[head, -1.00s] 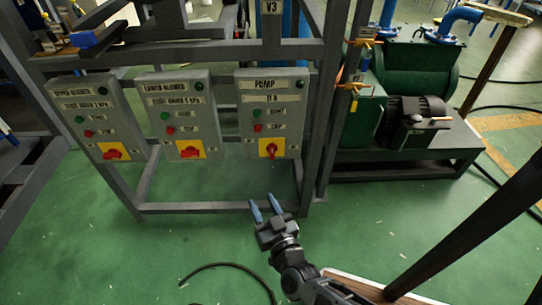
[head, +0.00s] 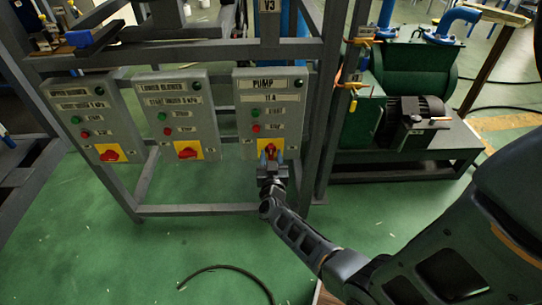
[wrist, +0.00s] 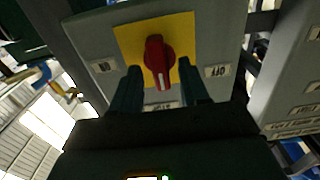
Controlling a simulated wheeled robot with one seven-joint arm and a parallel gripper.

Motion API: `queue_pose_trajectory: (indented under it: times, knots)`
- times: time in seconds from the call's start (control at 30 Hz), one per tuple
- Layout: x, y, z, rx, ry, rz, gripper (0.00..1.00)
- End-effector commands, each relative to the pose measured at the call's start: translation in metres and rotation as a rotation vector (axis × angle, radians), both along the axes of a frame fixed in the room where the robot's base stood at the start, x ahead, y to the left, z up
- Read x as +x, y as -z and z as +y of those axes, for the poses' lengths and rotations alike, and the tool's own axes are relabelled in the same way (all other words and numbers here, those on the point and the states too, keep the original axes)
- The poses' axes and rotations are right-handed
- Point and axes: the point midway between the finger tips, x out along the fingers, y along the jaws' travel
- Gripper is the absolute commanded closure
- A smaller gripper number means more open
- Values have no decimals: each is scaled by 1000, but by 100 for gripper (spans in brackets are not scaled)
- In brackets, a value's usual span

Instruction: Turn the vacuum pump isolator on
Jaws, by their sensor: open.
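The vacuum pump isolator is a red rotary knob (head: 270,150) on a yellow plate at the bottom of the grey box labelled PUMP (head: 290,95). In the wrist view the red knob (wrist: 158,60) sits on its yellow plate (wrist: 125,42), with its white mark near the lower end and a label reading OFF (wrist: 217,71) to the right. My gripper (head: 270,158) is at the knob in the head view. In the wrist view my gripper (wrist: 160,85) is open, one finger on each side of the knob's lower end. I cannot tell whether the fingers touch it.
Two similar grey boxes with red knobs, the middle one (head: 178,115) and the left one (head: 80,118), hang on the same frame. A green pump with a dark motor (head: 412,118) stands at right.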

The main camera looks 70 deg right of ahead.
Motion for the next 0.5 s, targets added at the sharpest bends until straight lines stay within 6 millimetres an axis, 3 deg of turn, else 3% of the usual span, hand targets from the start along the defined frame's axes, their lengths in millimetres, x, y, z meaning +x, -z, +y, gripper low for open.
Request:
queue_pose_trajectory:
  times: [0.4, 0.5]
  knots:
    - [4, 0, -10, 0, -2, 0, 55]
    - [4, 0, -10, 0, -2, 0, 64]
